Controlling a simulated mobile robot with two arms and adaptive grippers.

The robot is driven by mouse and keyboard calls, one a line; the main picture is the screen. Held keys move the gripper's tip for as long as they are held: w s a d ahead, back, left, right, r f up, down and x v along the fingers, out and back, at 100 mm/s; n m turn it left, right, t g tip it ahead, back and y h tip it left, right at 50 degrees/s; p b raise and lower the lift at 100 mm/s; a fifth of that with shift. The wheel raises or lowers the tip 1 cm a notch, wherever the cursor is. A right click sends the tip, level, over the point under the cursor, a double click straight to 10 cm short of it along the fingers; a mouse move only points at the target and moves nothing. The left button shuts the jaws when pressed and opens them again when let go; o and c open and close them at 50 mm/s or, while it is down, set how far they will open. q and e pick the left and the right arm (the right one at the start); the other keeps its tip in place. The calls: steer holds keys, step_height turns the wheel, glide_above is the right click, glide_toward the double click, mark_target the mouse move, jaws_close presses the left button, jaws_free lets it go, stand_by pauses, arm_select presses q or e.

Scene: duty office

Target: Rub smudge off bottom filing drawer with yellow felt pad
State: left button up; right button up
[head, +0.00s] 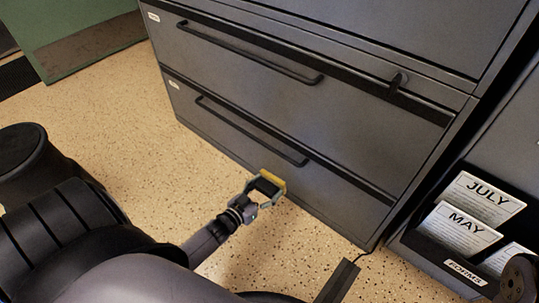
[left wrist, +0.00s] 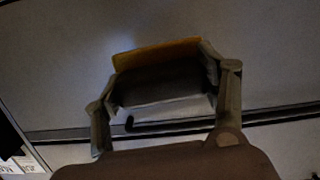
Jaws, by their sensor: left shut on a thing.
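The bottom filing drawer (head: 335,201) is the lowest grey front of the cabinet, with a long black bar handle (head: 250,132). My left gripper (head: 265,190) is shut on a dark block faced with the yellow felt pad (head: 273,177), low in front of the bottom drawer. In the left wrist view, both fingers clasp the block's sides, and the yellow felt (left wrist: 160,52) faces the grey drawer surface (left wrist: 265,50). I cannot tell whether the felt touches the drawer. No smudge can be made out in either view. My right gripper is not seen.
Above is another drawer (head: 350,115) with a bar handle. At the right, a black holder labelled FORMS (head: 440,262) holds JULY (head: 486,197) and MAY (head: 457,230) cards. A dark strip (head: 338,281) lies on the speckled floor (head: 110,110), which is open left of the cabinet.

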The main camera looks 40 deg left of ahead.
mark_target(263, 193)
arm_select(q)
steer(key=shift+s+a+p, duration=0.1)
steer(key=shift+s+p, duration=0.55)
steer(key=shift+s, duration=0.85)
